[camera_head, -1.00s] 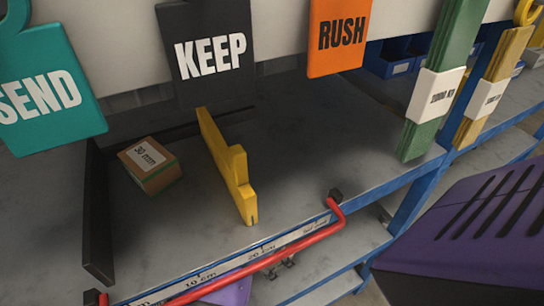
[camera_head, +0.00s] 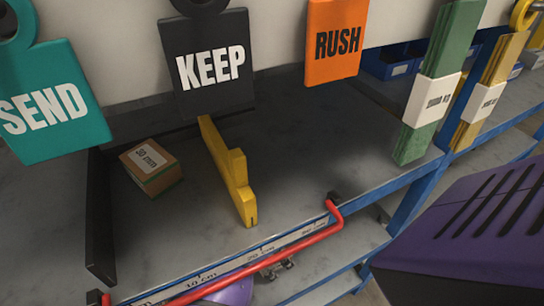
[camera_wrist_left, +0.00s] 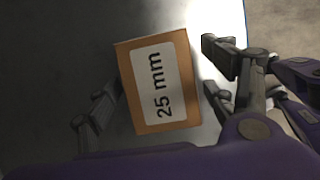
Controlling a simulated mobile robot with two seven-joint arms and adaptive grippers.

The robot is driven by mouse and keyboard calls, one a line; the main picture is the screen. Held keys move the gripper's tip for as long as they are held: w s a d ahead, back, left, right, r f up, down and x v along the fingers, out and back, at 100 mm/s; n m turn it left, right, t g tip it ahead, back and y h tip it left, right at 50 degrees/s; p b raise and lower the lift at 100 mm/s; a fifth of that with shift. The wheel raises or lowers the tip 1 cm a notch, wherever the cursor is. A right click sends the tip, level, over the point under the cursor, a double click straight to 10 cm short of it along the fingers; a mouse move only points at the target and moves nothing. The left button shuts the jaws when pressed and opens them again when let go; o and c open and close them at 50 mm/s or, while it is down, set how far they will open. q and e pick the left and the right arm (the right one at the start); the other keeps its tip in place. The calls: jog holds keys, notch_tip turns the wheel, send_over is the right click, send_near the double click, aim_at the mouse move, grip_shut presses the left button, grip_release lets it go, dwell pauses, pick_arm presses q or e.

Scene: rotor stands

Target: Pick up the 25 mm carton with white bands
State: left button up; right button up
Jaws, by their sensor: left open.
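A brown carton (camera_wrist_left: 160,80) with a white label reading "25 mm" shows close up in the left wrist view. No bands can be made out on its visible face. My left gripper (camera_wrist_left: 158,76) is open, with its fingers on either side of the carton and apart from it. In the head view my left gripper (camera_head: 276,266) shows below the shelf's front edge, partly hidden by the red rail. The 25 mm carton is not visible in the head view. My right gripper is not seen.
Another carton (camera_head: 152,168), labelled "30 mm", sits on the grey shelf between a black divider (camera_head: 101,220) and a yellow divider (camera_head: 228,170). A red rail (camera_head: 262,263) runs along the front edge. SEND, KEEP (camera_head: 209,65) and RUSH signs hang above.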

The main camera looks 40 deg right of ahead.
pick_arm(q)
jog(key=shift+c, duration=0.3)
jog(key=c, duration=1.4)
jog(key=shift+o, duration=0.2)
